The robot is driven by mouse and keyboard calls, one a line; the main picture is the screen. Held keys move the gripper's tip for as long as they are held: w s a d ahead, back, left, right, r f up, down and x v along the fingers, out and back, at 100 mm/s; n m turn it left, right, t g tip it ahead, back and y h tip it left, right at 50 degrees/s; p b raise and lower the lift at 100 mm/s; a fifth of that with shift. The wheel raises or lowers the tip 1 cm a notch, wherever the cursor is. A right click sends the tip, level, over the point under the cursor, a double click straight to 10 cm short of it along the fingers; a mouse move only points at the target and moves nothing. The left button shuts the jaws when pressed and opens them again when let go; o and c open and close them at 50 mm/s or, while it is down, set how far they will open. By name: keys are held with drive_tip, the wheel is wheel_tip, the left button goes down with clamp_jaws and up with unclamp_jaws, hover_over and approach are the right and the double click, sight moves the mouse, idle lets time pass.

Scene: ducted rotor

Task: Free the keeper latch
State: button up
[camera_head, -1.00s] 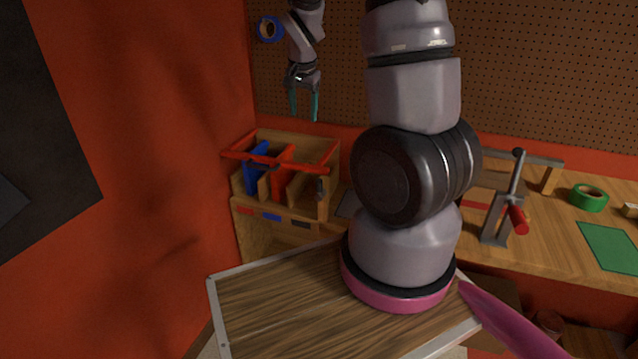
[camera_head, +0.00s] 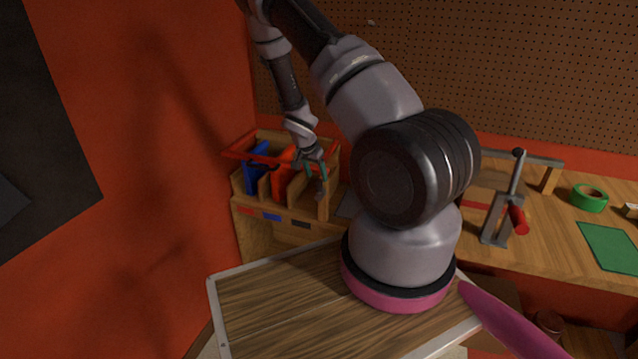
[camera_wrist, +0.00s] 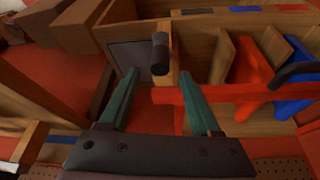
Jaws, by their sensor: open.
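A wooden rack (camera_head: 241,181) with upright dividers stands at the back left. A red bar frame (camera_head: 234,151) lies across its top, and the bar (camera_wrist: 262,92) also shows in the wrist view. A small dark latch piece with a rounded end (camera_wrist: 160,54) sits on the rack's end post; I take it for the keeper latch. My gripper (camera_head: 317,172) is by the rack's right end. In the wrist view its teal fingers (camera_wrist: 159,76) are open, with the latch between and just beyond the tips. I cannot tell whether they touch it.
Blue and orange-red pieces (camera_wrist: 252,72) stand in the rack's slots. A red wall is close on the left.

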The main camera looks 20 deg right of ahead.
sight(318, 178)
drive_tip(key=x, duration=0.5)
drive_tip(key=shift+f, duration=0.1)
clamp_jaws()
idle(1.3)
